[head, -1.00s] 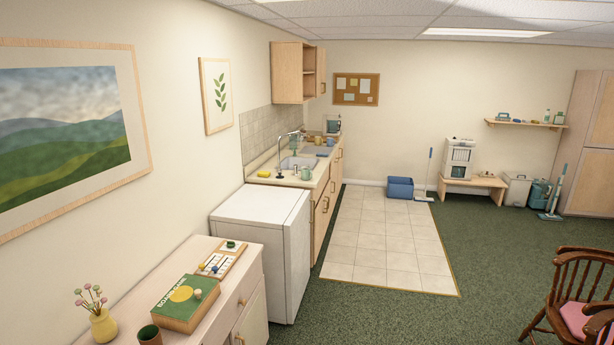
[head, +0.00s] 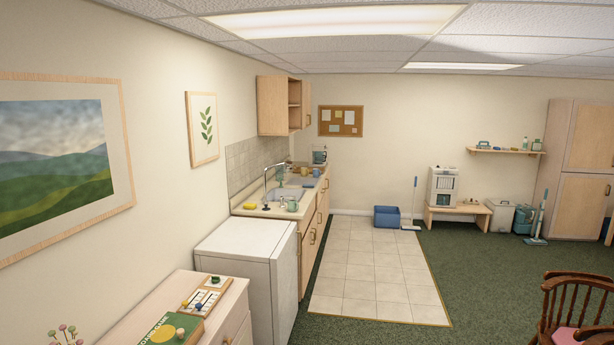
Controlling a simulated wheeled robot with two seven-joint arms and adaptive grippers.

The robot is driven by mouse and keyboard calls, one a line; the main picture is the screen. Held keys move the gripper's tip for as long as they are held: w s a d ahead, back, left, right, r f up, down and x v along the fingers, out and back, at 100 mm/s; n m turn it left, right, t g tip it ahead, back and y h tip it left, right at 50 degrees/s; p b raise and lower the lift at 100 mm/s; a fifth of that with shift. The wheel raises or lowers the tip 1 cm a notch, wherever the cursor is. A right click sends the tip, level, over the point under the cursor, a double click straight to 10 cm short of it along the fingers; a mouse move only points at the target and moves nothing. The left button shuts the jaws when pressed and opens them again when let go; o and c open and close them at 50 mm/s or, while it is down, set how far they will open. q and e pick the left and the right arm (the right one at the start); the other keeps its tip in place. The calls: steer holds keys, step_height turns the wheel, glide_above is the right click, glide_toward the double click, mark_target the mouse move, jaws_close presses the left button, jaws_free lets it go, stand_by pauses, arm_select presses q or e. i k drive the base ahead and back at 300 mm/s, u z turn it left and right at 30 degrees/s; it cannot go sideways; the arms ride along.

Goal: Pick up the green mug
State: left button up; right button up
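A small pale green mug (head: 292,206) stands on the kitchen counter (head: 245,211), at its near front edge beside the sink. It is far off and small in the head view. Neither of my grippers shows in the head view, so I cannot see their state.
A white appliance (head: 247,247) stands between the counter and a near cabinet (head: 229,300) with a green game box (head: 168,332). A yellow sponge-like item (head: 249,207) and a sink (head: 281,194) share the counter. Pale floor tiles (head: 372,270) before it are clear. A wooden chair (head: 576,299) stands at right.

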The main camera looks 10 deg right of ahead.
mark_target(293, 205)
steer(key=z, duration=0.55)
steer(key=i, duration=1.8)
steer(key=z, duration=0.4)
steer(key=i, duration=1.95)
steer(key=u, duration=0.75)
steer(key=i, duration=1.5)
steer(key=z, duration=0.6)
